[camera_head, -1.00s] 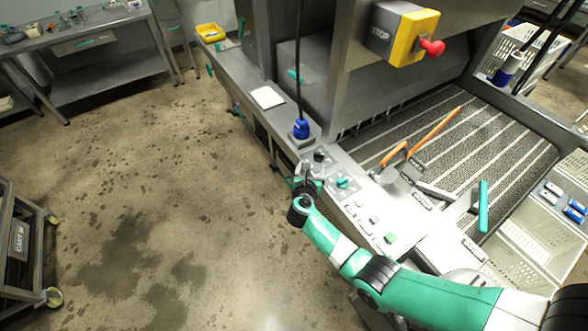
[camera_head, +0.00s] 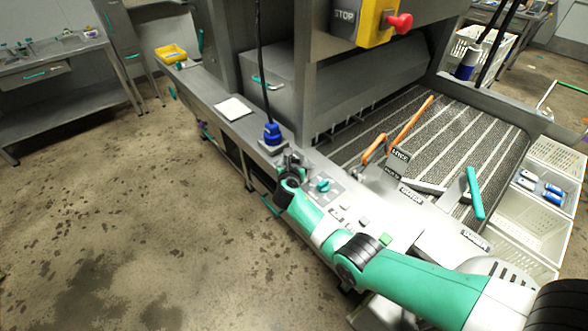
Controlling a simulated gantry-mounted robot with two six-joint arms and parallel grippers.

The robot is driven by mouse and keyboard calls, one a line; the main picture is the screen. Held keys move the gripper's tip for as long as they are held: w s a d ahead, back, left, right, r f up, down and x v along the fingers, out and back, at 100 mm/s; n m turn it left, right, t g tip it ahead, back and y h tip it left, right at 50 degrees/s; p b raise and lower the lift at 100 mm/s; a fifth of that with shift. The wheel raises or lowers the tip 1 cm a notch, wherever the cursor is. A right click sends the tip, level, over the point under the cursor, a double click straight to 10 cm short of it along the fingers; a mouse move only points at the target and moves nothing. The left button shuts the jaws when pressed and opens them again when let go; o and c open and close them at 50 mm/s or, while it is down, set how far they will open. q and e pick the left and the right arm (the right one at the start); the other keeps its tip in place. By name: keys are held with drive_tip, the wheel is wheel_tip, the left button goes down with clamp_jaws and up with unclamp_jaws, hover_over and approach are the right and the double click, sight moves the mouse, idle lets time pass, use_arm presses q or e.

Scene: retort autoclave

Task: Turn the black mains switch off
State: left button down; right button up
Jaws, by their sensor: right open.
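My right arm comes in from the lower right. Its gripper (camera_head: 291,162) is open over the control panel (camera_head: 343,201) on the machine's front ledge, just in front of the blue plug. The black mains switch is largely hidden at the gripper's fingers, so I cannot tell its position or whether the fingers touch it. A teal knob (camera_head: 323,185) shows on the panel just right of the gripper. My left gripper is not in view.
A blue plug (camera_head: 272,134) with a black cable stands behind the gripper. A red stop button (camera_head: 400,23) on a yellow box hangs above. An orange-handled lever (camera_head: 374,148) and a teal handle (camera_head: 475,195) rise at the right. A white pad (camera_head: 233,109) lies along the ledge.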

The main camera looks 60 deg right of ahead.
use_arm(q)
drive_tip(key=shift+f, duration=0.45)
use_arm(e)
drive_tip(key=shift+w+d+f, duration=0.2)
drive_tip(key=shift+d, duration=0.25)
